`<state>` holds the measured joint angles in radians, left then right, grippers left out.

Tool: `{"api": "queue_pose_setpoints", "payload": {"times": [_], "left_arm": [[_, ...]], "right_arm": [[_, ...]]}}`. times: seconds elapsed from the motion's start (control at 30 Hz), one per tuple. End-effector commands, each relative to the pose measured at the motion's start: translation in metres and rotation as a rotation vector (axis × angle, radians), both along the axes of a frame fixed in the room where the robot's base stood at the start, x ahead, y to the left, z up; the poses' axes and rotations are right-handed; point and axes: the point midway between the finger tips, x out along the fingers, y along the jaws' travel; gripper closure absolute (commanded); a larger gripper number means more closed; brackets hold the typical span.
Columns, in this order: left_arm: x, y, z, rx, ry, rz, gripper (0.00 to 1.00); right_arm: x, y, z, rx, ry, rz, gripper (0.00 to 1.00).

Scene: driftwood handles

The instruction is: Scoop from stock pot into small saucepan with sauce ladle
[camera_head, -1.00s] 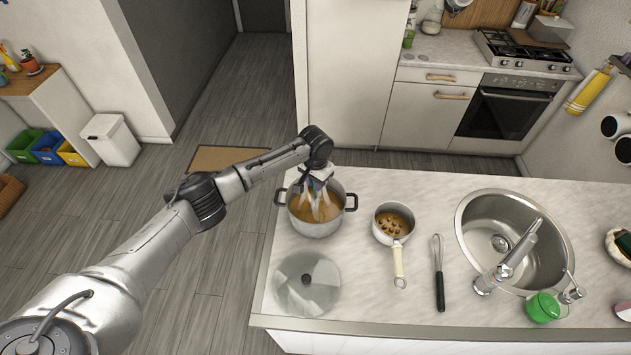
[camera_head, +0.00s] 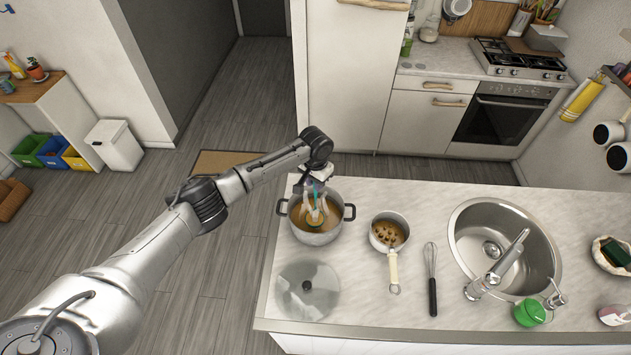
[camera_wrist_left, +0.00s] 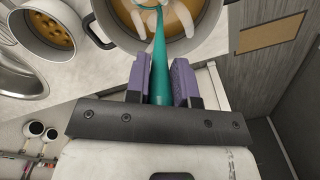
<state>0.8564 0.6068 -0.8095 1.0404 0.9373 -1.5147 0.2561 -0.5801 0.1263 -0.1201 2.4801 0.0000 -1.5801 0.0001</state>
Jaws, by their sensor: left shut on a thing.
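The stock pot (camera_head: 326,236) stands near the counter's left end, with brown broth and pale pieces in it. My left gripper (camera_head: 317,187) is over the pot, shut on the teal handle of the sauce ladle (camera_wrist_left: 159,72). In the left wrist view the purple finger pads of my left gripper (camera_wrist_left: 165,82) clasp that handle. The ladle's lower end reaches into the pot; its bowl is hard to make out there. The small saucepan (camera_head: 388,231) stands right of the pot, with small brown lumps in it and its pale handle toward the front. My right gripper does not show.
A glass lid (camera_head: 307,290) lies in front of the pot. A whisk (camera_head: 432,280) lies right of the saucepan. The sink (camera_head: 462,245) and tap (camera_head: 497,270) are further right, with a green-topped container (camera_head: 529,313). Bare counter separates pot and saucepan.

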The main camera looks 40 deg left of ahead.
Motion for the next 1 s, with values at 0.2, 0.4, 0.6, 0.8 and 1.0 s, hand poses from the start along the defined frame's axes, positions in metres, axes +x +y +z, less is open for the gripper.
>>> {"api": "queue_pose_setpoints", "payload": {"times": [0.2,0.4,0.6,0.8,1.0], "left_arm": [[0.000,0.000,0.018,-0.001,0.000,0.000,1.00],[0.000,0.000,0.030,-0.001,-0.001,0.000,1.00],[0.000,0.000,0.043,0.000,0.000,0.000,1.00],[0.000,0.000,0.055,0.000,-0.001,0.000,1.00],[0.001,0.000,0.068,-0.001,-0.002,0.000,1.00]], "right_arm": [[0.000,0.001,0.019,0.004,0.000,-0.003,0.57],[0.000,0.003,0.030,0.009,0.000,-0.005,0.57],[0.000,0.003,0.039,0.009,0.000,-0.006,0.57],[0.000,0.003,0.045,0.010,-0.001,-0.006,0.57],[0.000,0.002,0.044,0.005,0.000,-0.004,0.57]]}}
